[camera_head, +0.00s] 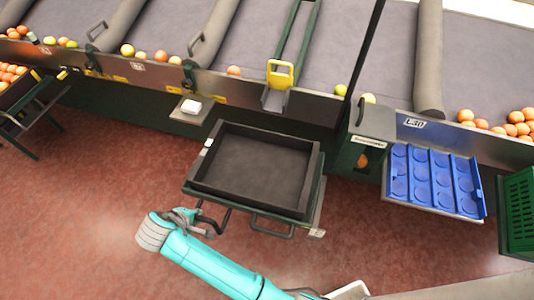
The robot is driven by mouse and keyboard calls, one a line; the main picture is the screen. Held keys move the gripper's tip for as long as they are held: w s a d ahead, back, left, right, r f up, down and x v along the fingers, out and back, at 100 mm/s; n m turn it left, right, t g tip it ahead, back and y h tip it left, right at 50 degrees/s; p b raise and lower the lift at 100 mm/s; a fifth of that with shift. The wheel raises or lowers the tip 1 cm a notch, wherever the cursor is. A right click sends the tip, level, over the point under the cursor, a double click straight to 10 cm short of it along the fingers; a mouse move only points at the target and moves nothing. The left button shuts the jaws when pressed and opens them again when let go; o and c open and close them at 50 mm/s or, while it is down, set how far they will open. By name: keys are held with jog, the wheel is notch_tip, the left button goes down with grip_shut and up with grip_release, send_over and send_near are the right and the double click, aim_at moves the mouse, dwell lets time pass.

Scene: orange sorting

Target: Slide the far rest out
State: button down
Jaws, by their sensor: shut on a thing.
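A black tray (255,133) lies on a grey-green rest frame (316,205) in front of the sorting line. Two dark bar handles show at its front edge: the left one (221,220), farther from my base, and the middle one (272,232). My gripper (197,217), at the end of my teal arm, is shut on the left handle at the rest's front left corner. The fingers are small and partly hidden, so the exact contact is hard to see. The tray looks empty, and it hides most of the rest beneath it.
A blue tray with round cups (433,181) stands to the right, with a green crate (517,208) beyond it. Oranges (517,122) lie along the line's edge. The red floor left of my gripper is clear.

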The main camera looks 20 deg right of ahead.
jog(key=shift+s+a, duration=0.85)
jog(key=shift+s, duration=0.2)
jog(key=c, duration=0.7)
grip_release()
jog(key=shift+d, duration=0.1)
jog(key=shift+r, duration=3.5)
